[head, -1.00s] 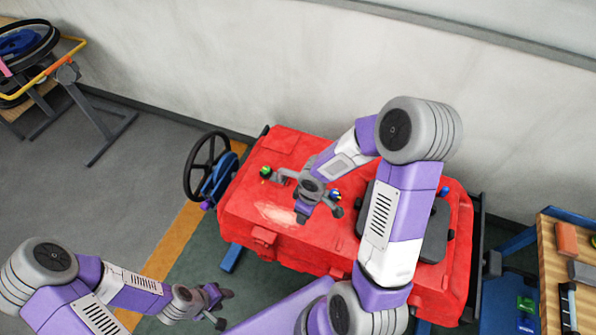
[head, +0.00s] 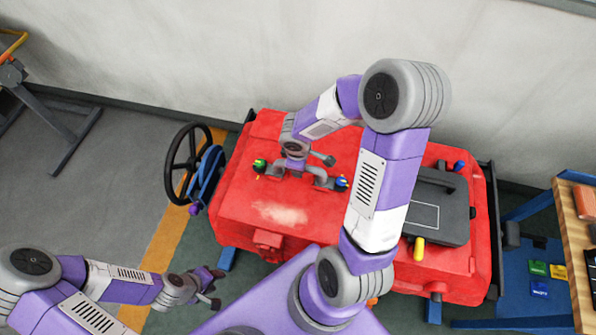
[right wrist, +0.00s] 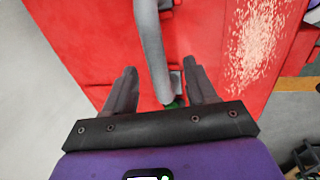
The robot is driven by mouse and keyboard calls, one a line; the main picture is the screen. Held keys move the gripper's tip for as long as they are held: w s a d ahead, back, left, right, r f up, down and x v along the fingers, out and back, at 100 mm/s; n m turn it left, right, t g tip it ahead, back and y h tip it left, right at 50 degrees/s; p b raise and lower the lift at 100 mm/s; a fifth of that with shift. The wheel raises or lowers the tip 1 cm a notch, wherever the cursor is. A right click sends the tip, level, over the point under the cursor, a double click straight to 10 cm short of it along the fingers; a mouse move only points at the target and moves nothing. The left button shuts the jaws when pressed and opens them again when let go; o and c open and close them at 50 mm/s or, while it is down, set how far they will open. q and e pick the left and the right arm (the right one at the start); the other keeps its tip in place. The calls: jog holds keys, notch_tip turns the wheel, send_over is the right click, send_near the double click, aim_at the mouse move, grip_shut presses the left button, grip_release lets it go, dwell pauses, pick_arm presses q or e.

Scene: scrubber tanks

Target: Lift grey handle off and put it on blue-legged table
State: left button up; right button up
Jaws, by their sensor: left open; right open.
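The grey handle (head: 321,178) lies on top of the red tank (head: 225,205), between a green knob (head: 260,165) and a blue knob (head: 342,182). In the right wrist view the grey handle (right wrist: 150,45) runs lengthwise between the two fingers. My right gripper (head: 297,165) is open over the handle, a finger on each side; I cannot tell whether they touch it. My left gripper (head: 214,287) is open and empty, low at the left, away from the tank. The blue-legged table (head: 566,238) with a wooden top is partly in view at the right edge.
A dark grey lid (head: 455,225) with a yellow knob (head: 419,248) covers the tank's right part. A black handwheel (head: 183,160) stands at the tank's left side. An orange block (head: 584,203) lies on the table. A pale wall (head: 250,50) is close behind.

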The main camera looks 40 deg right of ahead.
aim_at(278, 169)
jog(key=f, duration=0.2)
jog(key=w+d+f+b, duration=0.1)
jog(key=f, duration=0.4)
jog(key=shift+w+d+b, duration=0.15)
jog(key=shift+d+b, duration=0.05)
jog(key=shift+b, duration=0.15)
grip_shut()
